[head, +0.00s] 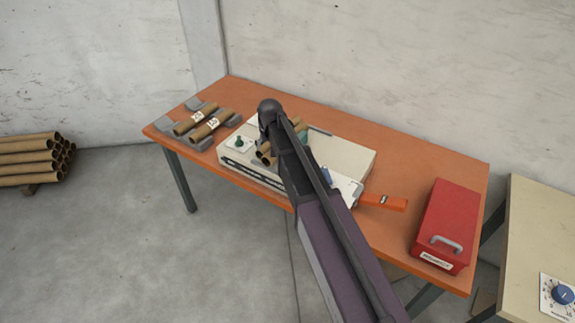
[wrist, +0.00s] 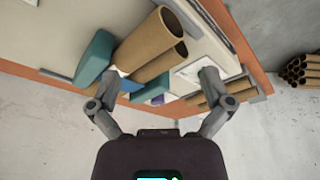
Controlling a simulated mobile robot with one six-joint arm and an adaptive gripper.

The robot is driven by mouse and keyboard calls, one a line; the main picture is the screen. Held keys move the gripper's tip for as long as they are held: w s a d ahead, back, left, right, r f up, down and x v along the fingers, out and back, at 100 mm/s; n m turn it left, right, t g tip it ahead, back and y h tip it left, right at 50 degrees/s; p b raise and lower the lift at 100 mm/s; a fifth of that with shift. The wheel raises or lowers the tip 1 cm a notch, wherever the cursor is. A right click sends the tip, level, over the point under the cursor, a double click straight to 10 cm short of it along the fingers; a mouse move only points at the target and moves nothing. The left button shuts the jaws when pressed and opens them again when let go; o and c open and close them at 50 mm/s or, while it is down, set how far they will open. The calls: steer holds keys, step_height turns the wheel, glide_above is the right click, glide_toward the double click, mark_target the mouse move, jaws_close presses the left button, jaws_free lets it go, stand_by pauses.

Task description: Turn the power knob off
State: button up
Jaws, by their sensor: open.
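A blue dial knob (head: 562,295) sits on a white scaled plate at the bottom right edge of the head view; its label is too small to read. A small green knob (head: 239,142) stands on the cream machine box (head: 345,151) on the table. I cannot tell which is the power knob. My arm crosses the box and hides part of it, and my gripper is not clearly visible in the head view. In the wrist view my gripper (wrist: 159,78) is open and empty, its fingers apart, with brown tubes (wrist: 150,45) beyond them.
The orange table (head: 420,155) also holds labelled tubes (head: 210,124) on grey cradles, an orange-handled tool (head: 384,202) and a red box (head: 447,222). A cream cabinet (head: 535,225) stands to the right. More tubes (head: 35,158) are stacked on the floor at left.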

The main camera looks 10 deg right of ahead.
steer(key=s+d+f+g+b, duration=0.1)
steer(key=s+d+f, duration=0.1)
steer(key=s+d, duration=0.3)
steer(key=shift+s+d+b, duration=0.35)
steer(key=shift+s, duration=0.85)
steer(key=shift+f, duration=0.1)
steer(key=s+d+g, duration=0.1)
steer(key=s+d, duration=0.3)
steer(key=s, duration=0.5)
steer(key=s+d+m+g, duration=0.1)
steer(key=s+d, duration=0.4)
steer(key=s, duration=0.4)
steer(key=shift+f+m, duration=0.15)
steer(key=shift+m, duration=0.15)
